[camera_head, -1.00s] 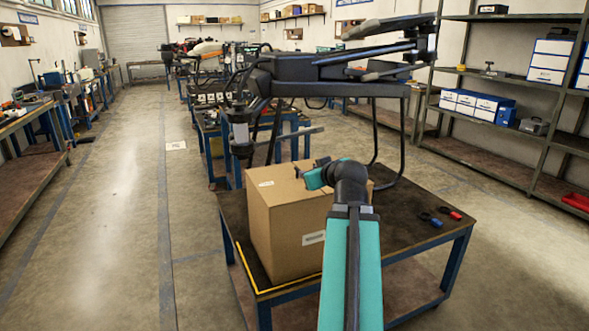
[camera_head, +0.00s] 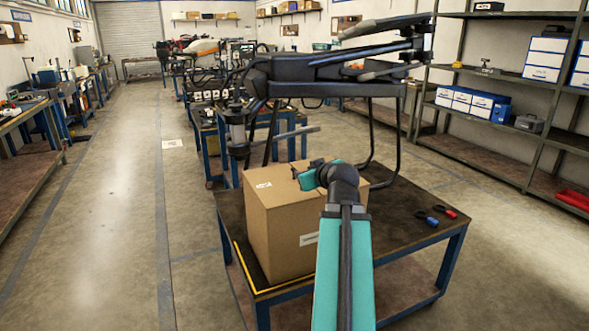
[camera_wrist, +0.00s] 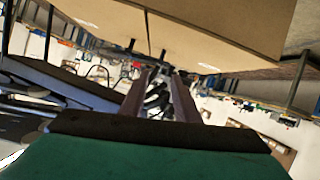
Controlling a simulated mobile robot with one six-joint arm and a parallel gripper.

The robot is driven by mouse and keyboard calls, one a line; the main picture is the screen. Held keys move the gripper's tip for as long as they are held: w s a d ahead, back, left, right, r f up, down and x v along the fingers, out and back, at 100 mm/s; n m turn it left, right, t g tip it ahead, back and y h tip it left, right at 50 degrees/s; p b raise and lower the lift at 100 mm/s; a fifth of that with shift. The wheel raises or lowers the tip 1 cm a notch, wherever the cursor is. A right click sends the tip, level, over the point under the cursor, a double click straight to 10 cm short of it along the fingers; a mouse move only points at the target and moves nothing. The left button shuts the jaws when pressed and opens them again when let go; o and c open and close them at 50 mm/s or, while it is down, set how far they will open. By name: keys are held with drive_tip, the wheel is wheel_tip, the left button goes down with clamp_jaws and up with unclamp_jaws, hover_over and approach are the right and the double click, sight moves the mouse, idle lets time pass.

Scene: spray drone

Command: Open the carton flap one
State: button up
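The brown cardboard carton (camera_head: 278,233) stands upright on the dark-topped table. Its top (camera_head: 272,186) looks closed and flat, with the flaps lying down. In the wrist view the carton (camera_wrist: 225,25) fills the upper part, with a seam running across it. My gripper (camera_head: 304,170) is over the far right part of the carton top. In the wrist view its two dark fingers (camera_wrist: 160,85) stand apart with nothing seen between them. Whether a fingertip touches a flap cannot be told. My arm hides part of the carton's right side.
Shelves (camera_head: 500,105) stand at the right. The floor at left is open.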

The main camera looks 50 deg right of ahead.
sight(294, 170)
drive_tip(key=shift+w+d+f+p, duration=0.25)
drive_tip(key=shift+w+p, duration=0.35)
drive_tip(key=shift+p, duration=0.5)
drive_tip(key=shift+w+d+p, duration=0.15)
drive_tip(key=shift+w+p, duration=0.05)
drive_tip(key=shift+p, duration=0.35)
drive_tip(key=shift+w+d+f+p, duration=0.15)
drive_tip(key=shift+w+p, duration=0.2)
drive_tip(key=shift+p, duration=0.75)
drive_tip(key=p, duration=0.2)
drive_tip(key=w+p, duration=0.1)
drive_tip(key=p, duration=0.1)
drive_tip(key=shift+w+d+f, duration=0.1)
drive_tip(key=shift+d+f, duration=0.2)
drive_tip(key=shift+p+x, duration=1.05)
drive_tip(key=shift+x, duration=3.1)
drive_tip(key=shift+f, duration=0.15)
clamp_jaws()
